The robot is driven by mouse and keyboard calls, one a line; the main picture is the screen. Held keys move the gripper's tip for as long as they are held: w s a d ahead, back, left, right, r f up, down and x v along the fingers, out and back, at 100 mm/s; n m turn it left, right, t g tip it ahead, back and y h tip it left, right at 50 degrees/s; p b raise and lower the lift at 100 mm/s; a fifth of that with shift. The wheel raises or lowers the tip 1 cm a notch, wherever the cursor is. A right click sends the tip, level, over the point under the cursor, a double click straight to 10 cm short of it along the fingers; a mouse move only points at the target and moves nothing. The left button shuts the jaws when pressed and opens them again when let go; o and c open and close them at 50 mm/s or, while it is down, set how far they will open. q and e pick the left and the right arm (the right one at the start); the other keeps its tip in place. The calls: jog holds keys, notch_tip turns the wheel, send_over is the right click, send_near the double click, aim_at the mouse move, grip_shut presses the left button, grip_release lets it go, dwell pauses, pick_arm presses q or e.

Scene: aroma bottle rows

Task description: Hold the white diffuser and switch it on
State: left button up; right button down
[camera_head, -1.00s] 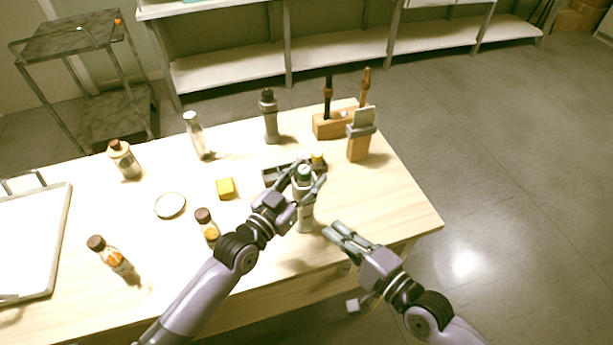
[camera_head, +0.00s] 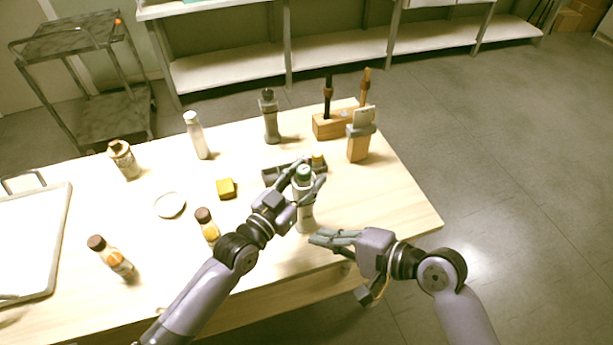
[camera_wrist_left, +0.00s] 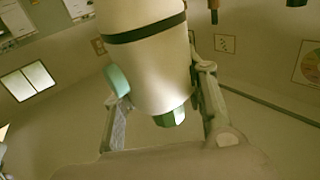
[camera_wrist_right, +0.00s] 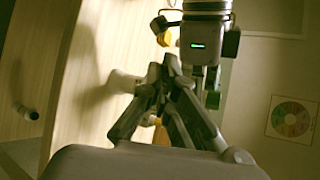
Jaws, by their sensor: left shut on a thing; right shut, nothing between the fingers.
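In the left wrist view the white body (camera_wrist_left: 150,60) has a dark band and lies between the fingers. My right gripper (camera_head: 316,238) is shut and empty, its fingertips close to the lower front of the diffuser. In the right wrist view a grey panel with a lit green bar (camera_wrist_right: 197,44) is just beyond the shut fingertips (camera_wrist_right: 172,64). I cannot tell whether they touch it.
Behind the diffuser are a dark tray (camera_head: 283,176), a grey bottle (camera_head: 270,118) and a wooden holder (camera_head: 358,147). Several brown-capped bottles, a white dish (camera_head: 170,205) and a yellow block (camera_head: 226,188) are to the left. The right front of the table (camera_head: 395,215) is clear.

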jog(key=w+a, duration=0.2)
jog(key=w, duration=0.4)
jog(key=shift+w, duration=0.15)
jog(key=shift+w, duration=0.1)
dwell(1.2)
jog(key=shift+w+a, duration=0.2)
jog(key=shift+w, duration=0.1)
dwell(0.3)
jog(key=shift+s+d, duration=0.2)
jog(key=shift+s, duration=0.25)
jog(key=s, duration=0.2)
jog(key=s+d, duration=0.1)
jog(key=s, duration=0.2)
jog(key=shift+s+d, duration=0.35)
jog(key=shift+d, duration=0.05)
